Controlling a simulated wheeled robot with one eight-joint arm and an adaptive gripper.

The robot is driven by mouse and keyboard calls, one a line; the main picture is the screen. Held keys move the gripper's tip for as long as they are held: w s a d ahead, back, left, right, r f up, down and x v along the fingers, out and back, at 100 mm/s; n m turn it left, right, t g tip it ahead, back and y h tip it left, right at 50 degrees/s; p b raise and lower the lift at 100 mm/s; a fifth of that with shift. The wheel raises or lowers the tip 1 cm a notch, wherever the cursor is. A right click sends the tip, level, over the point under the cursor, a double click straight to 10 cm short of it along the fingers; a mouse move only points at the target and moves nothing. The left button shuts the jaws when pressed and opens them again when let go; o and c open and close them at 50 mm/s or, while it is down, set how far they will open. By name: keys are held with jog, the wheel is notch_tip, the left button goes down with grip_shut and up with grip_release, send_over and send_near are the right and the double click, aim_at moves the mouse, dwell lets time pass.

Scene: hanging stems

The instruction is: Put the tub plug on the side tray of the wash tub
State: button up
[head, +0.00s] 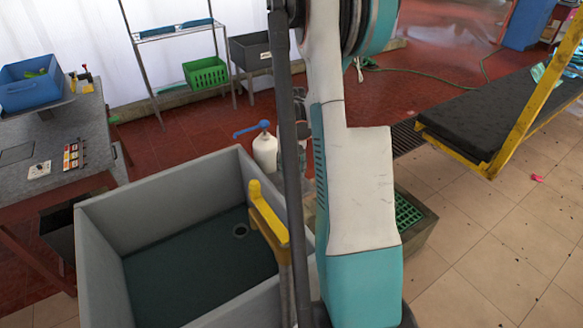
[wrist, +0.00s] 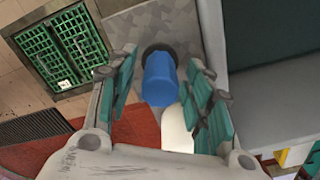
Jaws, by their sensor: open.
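A blue cylinder with a dark round base, which looks like the tub plug (wrist: 160,82), is in the middle of the wrist view. Its dark base is against a speckled grey slab (wrist: 190,25) that could be the side tray; I cannot tell whether it touches it. My gripper (wrist: 162,66) is open, with one teal-padded finger on each side of the blue cylinder. The grey wash tub (head: 104,237) stands at the lower left in the head view, with a drain in its floor. Its wall also shows in the wrist view (wrist: 213,38). My arm hides the plug and gripper in the head view.
A white bottle with a blue top (head: 265,152) is behind the tub. A green grate (head: 407,213) lies right of my arm. A grey bench (head: 60,150) is at the left.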

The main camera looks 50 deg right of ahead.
notch_tip(320, 180, up, 12)
jog(key=p, duration=0.3)
jog(key=shift+r, duration=0.15)
